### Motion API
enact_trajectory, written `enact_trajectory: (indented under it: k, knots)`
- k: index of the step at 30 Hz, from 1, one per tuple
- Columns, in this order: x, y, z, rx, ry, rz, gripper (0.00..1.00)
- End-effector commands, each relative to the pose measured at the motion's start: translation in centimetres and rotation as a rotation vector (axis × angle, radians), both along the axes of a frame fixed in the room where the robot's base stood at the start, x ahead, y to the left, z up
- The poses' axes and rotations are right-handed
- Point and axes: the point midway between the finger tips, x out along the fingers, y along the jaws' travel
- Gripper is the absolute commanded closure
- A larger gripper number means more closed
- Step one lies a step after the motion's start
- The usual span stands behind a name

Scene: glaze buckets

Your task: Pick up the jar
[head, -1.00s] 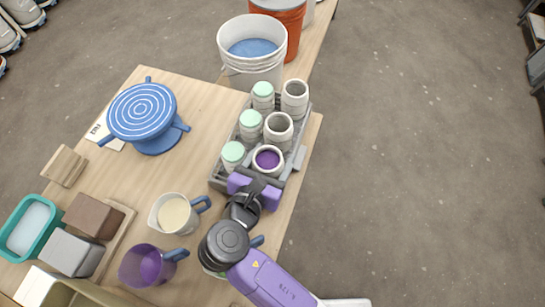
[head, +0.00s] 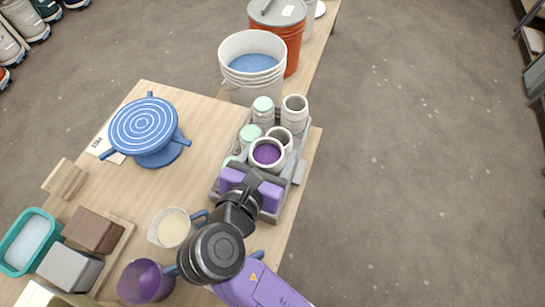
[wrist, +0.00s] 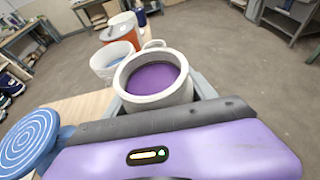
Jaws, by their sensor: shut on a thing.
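A white jar (head: 267,165) with purple glaze inside is held at the near end of the grey rack (head: 298,172). It also shows in the wrist view (wrist: 188,98), upright, just beyond the purple gripper body. My gripper (head: 262,178) is shut on this jar; its fingers are mostly hidden. The jar's top stands higher than the neighbouring jars and overlaps them in the head view. Another open white jar (head: 295,110) stands at the rack's far right. Jars with pale green lids (head: 262,106) stand along the rack's left side.
A white bucket with blue glaze (head: 251,80) and an orange bucket (head: 280,22) stand beyond the rack. A blue banding wheel (head: 147,128) is at left. Pitchers of cream (head: 172,228) and purple (head: 144,282) stand near my arm.

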Motion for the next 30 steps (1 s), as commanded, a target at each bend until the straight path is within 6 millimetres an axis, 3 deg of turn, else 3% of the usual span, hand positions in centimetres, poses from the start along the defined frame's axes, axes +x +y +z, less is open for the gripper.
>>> enact_trajectory:
  k: [15,30]
  knots:
    - [0.1,0.0,5.5,0.002,-0.006,0.000,1.00]
    - [0.0,0.0,8.9,0.001,-0.005,0.000,1.00]
